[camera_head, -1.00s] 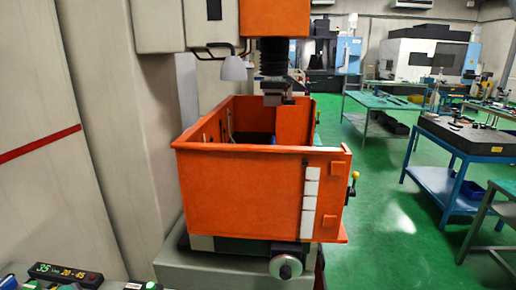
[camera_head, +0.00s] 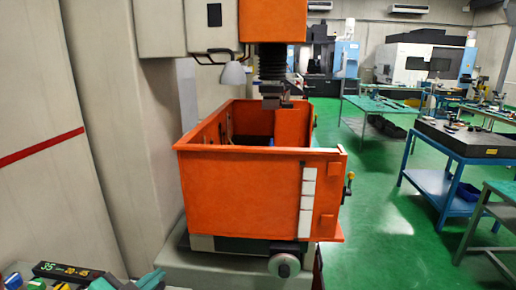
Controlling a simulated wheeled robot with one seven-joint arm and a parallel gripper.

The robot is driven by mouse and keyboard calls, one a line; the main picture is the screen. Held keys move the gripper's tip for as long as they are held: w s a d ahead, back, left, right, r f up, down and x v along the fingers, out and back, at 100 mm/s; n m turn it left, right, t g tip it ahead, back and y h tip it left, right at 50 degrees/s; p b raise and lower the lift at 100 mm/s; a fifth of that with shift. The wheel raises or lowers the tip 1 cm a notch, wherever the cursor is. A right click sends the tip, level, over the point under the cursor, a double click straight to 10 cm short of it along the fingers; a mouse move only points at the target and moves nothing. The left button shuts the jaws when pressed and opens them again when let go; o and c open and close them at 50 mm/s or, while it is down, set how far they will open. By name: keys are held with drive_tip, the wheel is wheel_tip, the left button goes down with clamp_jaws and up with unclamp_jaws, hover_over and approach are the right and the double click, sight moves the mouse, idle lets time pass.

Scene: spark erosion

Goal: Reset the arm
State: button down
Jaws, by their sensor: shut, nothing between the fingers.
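I cannot make out my arm or my gripper in the head view. Teal shapes (camera_head: 150,281) with dark and grey parts show at the bottom edge, left of centre. They are cut off by the frame, and I cannot tell what they are.
An orange open-topped tank (camera_head: 245,195) stands ahead under the machine's head (camera_head: 272,70). A handwheel (camera_head: 284,265) sticks out below it. A dark display (camera_head: 75,272) with lit digits is at bottom left. A blue bench (camera_head: 455,165) stands right, with green floor (camera_head: 385,215) between.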

drive_tip(key=w+d+n+t+h, duration=0.1)
drive_tip(key=w+d+n+t, duration=0.35)
drive_tip(key=d, duration=0.75)
drive_tip(key=s+d+f+n+t+y, duration=0.2)
drive_tip(key=s+d+f+n+y, duration=0.25)
drive_tip(key=d+f+n, duration=0.5)
drive_tip(key=s+d+f+g, duration=0.2)
drive_tip(key=s+f, duration=0.7)
drive_tip(key=f, duration=0.1)
drive_tip(key=s+f+m+g, duration=0.1)
drive_tip(key=s+f+m, duration=0.2)
drive_tip(key=s, duration=0.9)
drive_tip(key=s+f+m+g+h, duration=0.1)
drive_tip(key=s+f+m, duration=0.1)
drive_tip(key=s, duration=1.1)
drive_tip(key=shift+s+d+f+m, duration=0.3)
drive_tip(key=shift+d+f+m, duration=0.1)
drive_tip(key=shift+m, duration=0.2)
drive_tip(key=shift+h, duration=0.25)
